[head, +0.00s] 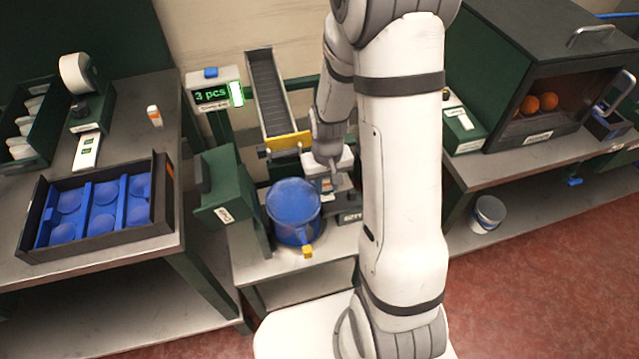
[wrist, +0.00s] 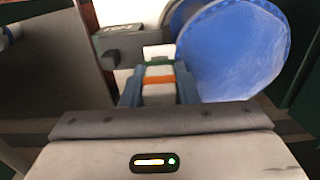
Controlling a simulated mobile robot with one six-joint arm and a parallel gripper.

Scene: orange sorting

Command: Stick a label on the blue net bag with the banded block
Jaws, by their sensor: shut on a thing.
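The blue net bag (head: 293,212) stands on the low middle stand, with a yellow piece at its front bottom. It also shows large at the right of the wrist view (wrist: 232,52). My gripper (head: 327,178) is just right of the bag, pointing down. In the wrist view my gripper (wrist: 158,88) is shut on the banded block (wrist: 159,91), a pale block with an orange band and a green far end. A small white piece (wrist: 158,51) shows beyond the green end; I cannot tell whether it is a label. The block appears apart from the bag.
A dark device (head: 350,205) stands right of the bag, a green housing (head: 222,185) left. A chute (head: 270,95) and a "3 pcs" display (head: 212,95) are behind. The left table holds a tray (head: 100,248) of blue cups and a label roll (head: 76,73). Oranges (head: 540,103) lie in a right-hand box.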

